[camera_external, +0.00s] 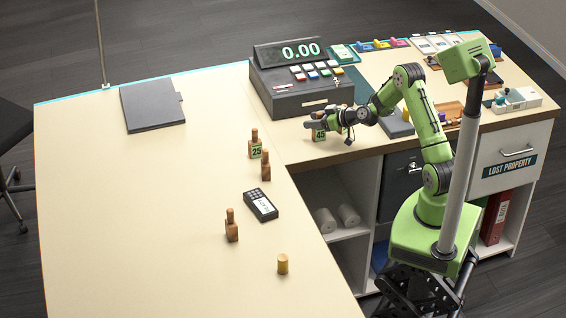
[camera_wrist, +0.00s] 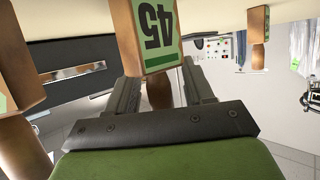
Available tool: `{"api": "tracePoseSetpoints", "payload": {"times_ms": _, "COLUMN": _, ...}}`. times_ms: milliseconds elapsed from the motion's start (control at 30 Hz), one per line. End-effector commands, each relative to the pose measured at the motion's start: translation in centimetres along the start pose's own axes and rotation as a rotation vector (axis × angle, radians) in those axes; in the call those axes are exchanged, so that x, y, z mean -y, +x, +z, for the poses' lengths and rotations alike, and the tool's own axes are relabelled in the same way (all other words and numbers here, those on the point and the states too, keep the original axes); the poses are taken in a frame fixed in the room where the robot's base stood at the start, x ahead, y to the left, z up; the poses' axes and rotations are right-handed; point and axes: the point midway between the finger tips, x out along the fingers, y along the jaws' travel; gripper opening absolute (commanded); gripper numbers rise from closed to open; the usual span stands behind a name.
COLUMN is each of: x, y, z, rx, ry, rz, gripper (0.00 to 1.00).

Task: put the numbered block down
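The numbered block (camera_external: 318,134) is wooden with a green 45 label and a narrower top knob. It is upright at the front of the counter, beside the register; I cannot tell whether its base touches the counter. In the wrist view the block (camera_wrist: 155,35) appears upside down, between my fingertips, with its knob between the fingers. My gripper (camera_external: 314,125) reaches in from the right at the block's upper part. In the wrist view my gripper (camera_wrist: 160,72) appears shut on the block, though the finger contact is partly hidden.
A cash register (camera_external: 300,80) stands behind the gripper. Another numbered block (camera_external: 255,147), 25, a plain block (camera_external: 266,166), a card terminal (camera_external: 261,205), another block (camera_external: 231,226) and a small cylinder (camera_external: 283,264) stand leftward. The left tabletop is largely clear near a grey pad (camera_external: 152,104).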

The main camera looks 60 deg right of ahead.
Motion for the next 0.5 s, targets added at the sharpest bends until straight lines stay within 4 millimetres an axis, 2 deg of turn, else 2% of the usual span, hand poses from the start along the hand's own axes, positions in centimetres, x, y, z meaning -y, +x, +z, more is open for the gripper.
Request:
{"api": "tracePoseSetpoints", "payload": {"times_ms": 267, "x": -0.1, "y": -0.4, "z": -0.5, "rx": 0.000, "ry": 0.000, "rz": 0.001, "gripper": 0.52}}
{"api": "tracePoseSetpoints", "payload": {"times_ms": 500, "x": -0.1, "y": -6.8, "z": -0.2, "rx": -0.001, "ry": 0.001, "rz": 0.007, "gripper": 0.52}}
